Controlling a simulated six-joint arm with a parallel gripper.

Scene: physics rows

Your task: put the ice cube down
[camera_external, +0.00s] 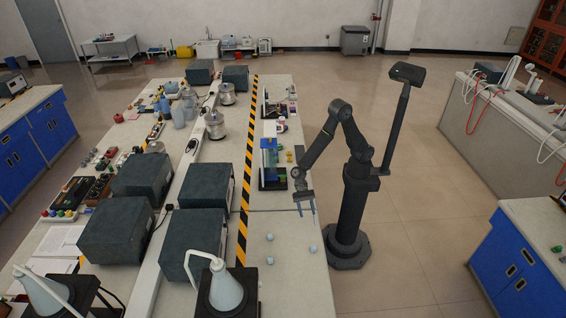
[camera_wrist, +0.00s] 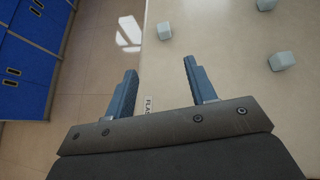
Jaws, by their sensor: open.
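Three small pale blue ice cubes lie apart on the bench top. In the external view one ice cube (camera_external: 269,237) is at the back, one ice cube (camera_external: 313,248) is near the right edge, and one ice cube (camera_external: 269,261) is at the front. In the wrist view they show as a cube (camera_wrist: 164,31) ahead of the fingers, a cube (camera_wrist: 281,60) to the right and a cube (camera_wrist: 266,4) cut by the top edge. My gripper (camera_external: 306,209) is open and empty above the bench's right edge. Its two blue fingers (camera_wrist: 160,88) stand wide apart with nothing between them.
The bench top (camera_external: 290,285) is clear around the cubes. Dark grey boxes (camera_external: 192,240) and a striped yellow-black strip (camera_external: 245,200) lie to the left. A blue device (camera_external: 270,165) stands behind my gripper. A flask on a stand (camera_external: 226,290) is at the front left.

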